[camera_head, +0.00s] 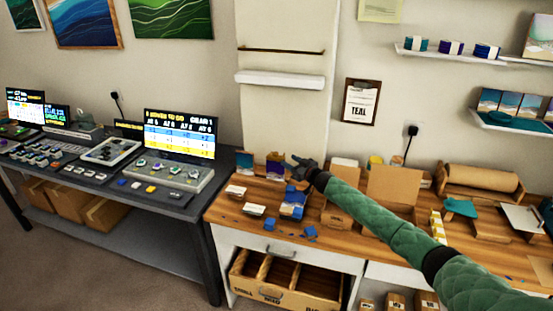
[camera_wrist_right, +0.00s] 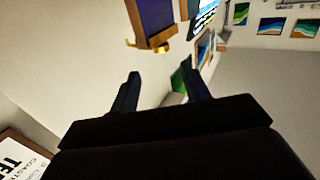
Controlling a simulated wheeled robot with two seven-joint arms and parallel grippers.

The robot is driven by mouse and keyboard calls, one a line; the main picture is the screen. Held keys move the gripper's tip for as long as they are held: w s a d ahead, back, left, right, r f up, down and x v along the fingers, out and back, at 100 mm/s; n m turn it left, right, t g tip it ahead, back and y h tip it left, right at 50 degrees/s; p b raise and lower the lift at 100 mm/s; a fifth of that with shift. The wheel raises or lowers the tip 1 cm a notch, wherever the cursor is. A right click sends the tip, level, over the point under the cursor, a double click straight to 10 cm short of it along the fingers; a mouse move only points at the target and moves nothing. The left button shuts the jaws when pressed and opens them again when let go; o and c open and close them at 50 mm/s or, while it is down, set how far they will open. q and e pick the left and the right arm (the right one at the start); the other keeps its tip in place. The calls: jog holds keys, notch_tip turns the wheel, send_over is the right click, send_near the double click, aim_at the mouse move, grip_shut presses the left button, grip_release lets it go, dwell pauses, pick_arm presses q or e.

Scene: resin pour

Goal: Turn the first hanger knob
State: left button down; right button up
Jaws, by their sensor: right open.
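A purple panel (camera_wrist_right: 152,14) with a brass-coloured bar (camera_wrist_right: 160,38) along its lower edge shows at the top of the right wrist view. A small brass piece, perhaps the hanger knob (camera_wrist_right: 130,43), sticks out at one end of the bar. In the head view a small purple and gold piece (camera_head: 275,166) stands at the back of the workbench, beside a blue one (camera_head: 245,163). My right gripper (camera_head: 295,160) is just right of the purple piece. In the wrist view its fingers (camera_wrist_right: 160,82) are apart and empty, short of the bar. My left gripper is out of view.
A clipboard (camera_head: 361,102) marked TEAL hangs on the wall. A dark desk (camera_head: 120,195) with screens stands at the left.

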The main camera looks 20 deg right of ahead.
aim_at(278, 158)
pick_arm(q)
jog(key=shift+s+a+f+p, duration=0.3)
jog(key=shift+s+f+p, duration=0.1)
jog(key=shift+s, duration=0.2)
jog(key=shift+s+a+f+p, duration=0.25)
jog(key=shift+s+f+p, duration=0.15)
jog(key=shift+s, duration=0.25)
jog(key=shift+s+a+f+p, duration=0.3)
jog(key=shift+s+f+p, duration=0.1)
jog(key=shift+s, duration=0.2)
pick_arm(e)
jog(key=shift+x, duration=4.1)
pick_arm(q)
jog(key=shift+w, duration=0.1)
pick_arm(e)
jog(key=shift+a, duration=0.1)
jog(key=shift+f, duration=0.1)
jog(key=c, duration=1)
